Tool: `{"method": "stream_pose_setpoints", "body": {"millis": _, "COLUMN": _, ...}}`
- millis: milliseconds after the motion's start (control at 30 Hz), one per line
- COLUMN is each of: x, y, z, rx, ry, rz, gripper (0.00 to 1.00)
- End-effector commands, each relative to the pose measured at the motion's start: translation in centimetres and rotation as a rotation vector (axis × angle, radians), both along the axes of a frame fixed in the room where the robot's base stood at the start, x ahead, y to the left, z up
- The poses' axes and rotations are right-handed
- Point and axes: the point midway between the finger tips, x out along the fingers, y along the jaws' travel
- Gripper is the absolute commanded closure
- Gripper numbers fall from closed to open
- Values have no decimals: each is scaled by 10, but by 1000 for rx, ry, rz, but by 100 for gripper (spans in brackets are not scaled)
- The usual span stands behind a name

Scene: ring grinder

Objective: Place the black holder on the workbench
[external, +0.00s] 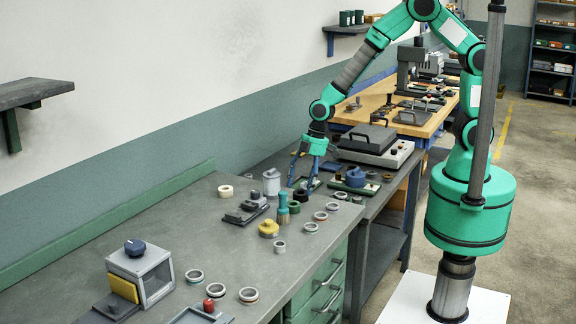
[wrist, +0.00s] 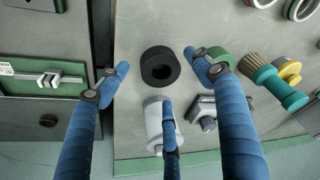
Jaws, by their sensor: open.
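A thick black ring-shaped piece, which I take for the black holder, stands upright on the grey workbench (external: 185,235). It shows in the wrist view (wrist: 160,66) with its hole facing the camera, and in the external view (external: 301,195) just below my gripper. My gripper (external: 303,178) has blue fingers spread open above it. In the wrist view my gripper (wrist: 158,78) has fingertips to the left, right and below the black piece, with gaps between. Nothing is held.
A white canister (wrist: 156,120) stands close below the black piece, and a green ring (wrist: 222,57) is to its right. The bench edge and a gap are close on the left. Bare bench shows at front left.

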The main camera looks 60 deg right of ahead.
Motion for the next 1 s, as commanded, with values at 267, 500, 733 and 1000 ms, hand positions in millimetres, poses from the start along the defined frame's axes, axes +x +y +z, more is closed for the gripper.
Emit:
{"method": "stream_pose_setpoints", "body": {"millis": 267, "x": -6, "y": -10, "z": 47, "rx": 1, "ry": -2, "rz": 1, "gripper": 34}}
{"method": "stream_pose_setpoints", "body": {"millis": 500, "x": -11, "y": -18, "z": 80, "rx": 1, "ry": -1, "rz": 0, "gripper": 34}}
{"method": "stream_pose_setpoints", "body": {"millis": 733, "x": -14, "y": -21, "z": 95, "rx": 0, "ry": 0, "rz": 0, "gripper": 34}}
{"method": "stream_pose_setpoints", "body": {"millis": 1000, "x": -15, "y": -22, "z": 96, "rx": 1, "ry": 1, "rz": 0, "gripper": 34}}
